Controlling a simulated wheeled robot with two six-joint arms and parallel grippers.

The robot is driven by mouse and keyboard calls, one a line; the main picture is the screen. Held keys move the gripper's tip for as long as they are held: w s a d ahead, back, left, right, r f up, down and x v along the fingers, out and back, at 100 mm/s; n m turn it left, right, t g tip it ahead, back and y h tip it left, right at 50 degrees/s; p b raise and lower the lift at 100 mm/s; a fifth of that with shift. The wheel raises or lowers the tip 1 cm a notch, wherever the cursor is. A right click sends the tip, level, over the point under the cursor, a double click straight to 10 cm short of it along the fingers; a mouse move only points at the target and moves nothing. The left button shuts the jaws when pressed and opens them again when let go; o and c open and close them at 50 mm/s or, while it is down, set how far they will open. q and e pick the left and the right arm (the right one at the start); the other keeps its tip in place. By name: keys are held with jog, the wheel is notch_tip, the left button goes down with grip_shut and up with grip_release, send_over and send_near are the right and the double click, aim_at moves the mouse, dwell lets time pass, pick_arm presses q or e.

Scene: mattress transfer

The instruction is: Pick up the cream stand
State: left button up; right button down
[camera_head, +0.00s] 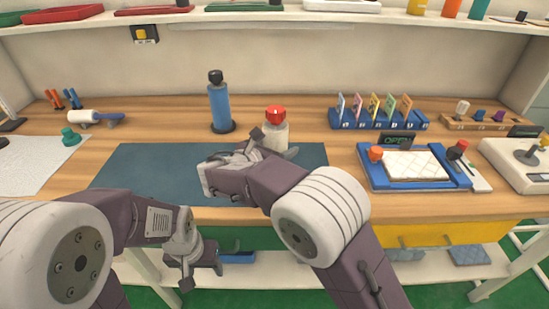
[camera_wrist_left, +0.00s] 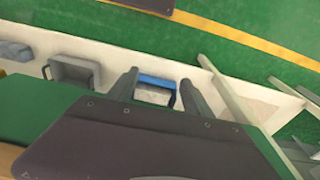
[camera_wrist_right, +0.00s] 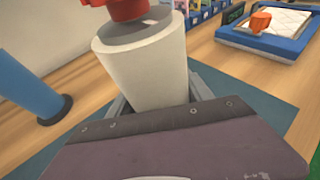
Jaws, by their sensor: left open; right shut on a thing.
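The cream stand (camera_head: 274,136) is a pale upright cylinder with a red top, near the back edge of the dark blue mat. My right gripper (camera_head: 271,146) is shut around its lower part. In the right wrist view the cream stand (camera_wrist_right: 148,68) rises between the fingers, and its base is hidden by the gripper body. I cannot tell whether its base touches the table. My left gripper (camera_head: 203,274) is open and empty, low in front of the table edge. In the left wrist view its fingers (camera_wrist_left: 158,95) point toward the lower shelf.
A blue bottle (camera_head: 220,106) with a dark cap stands left of the cream stand. A blue rack (camera_head: 380,125) of coloured cards and a blue tray (camera_head: 376,178) with a white quilted pad are to the right. The dark blue mat (camera_head: 130,172) is clear at left.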

aim_at(282, 135)
jog(key=r+p, duration=0.1)
jog(key=r, duration=0.3)
jog(key=shift+d+r+p, duration=0.15)
jog(key=shift+d+p, duration=0.05)
jog(key=shift+p, duration=0.15)
jog(key=s+d+r+p, duration=0.1)
jog(key=s+d+r, duration=0.5)
jog(key=d, duration=0.3)
jog(key=shift+d+r, duration=0.25)
